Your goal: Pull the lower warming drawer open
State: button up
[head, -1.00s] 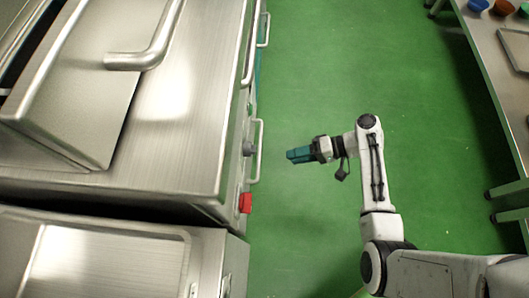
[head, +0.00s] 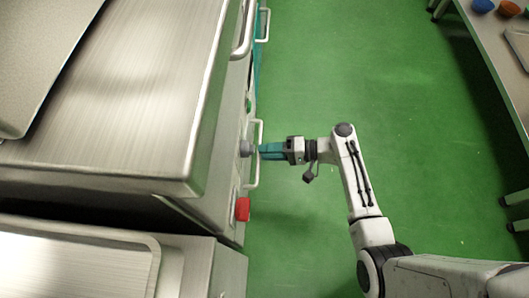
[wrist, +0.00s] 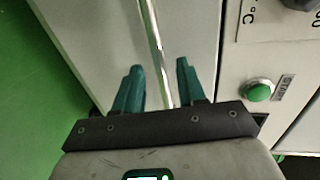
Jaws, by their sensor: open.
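The drawer front is a plain pale grey panel (wrist: 95,30) in the wrist view, with a bright metal bar handle (wrist: 152,35) running along it. The handle shows in the head view as a pale bar (head: 259,172) on the front of the steel unit. My gripper (wrist: 158,66) is open, its two teal fingers on either side of the handle, with visible space between bar and fingers. In the head view my gripper (head: 261,151) reaches the handle from the right. How deep the bar sits between the fingers is unclear.
The steel unit's front carries a grey knob (head: 246,148), a red control (head: 242,209) and a green START button (wrist: 258,91). Another bar handle (head: 245,30) is farther up. Green floor (head: 340,70) lies clear to the right, up to a table (head: 500,60) with bowls.

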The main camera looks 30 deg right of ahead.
jog(key=shift+x, duration=0.8)
jog(key=shift+c, duration=0.2)
grip_shut()
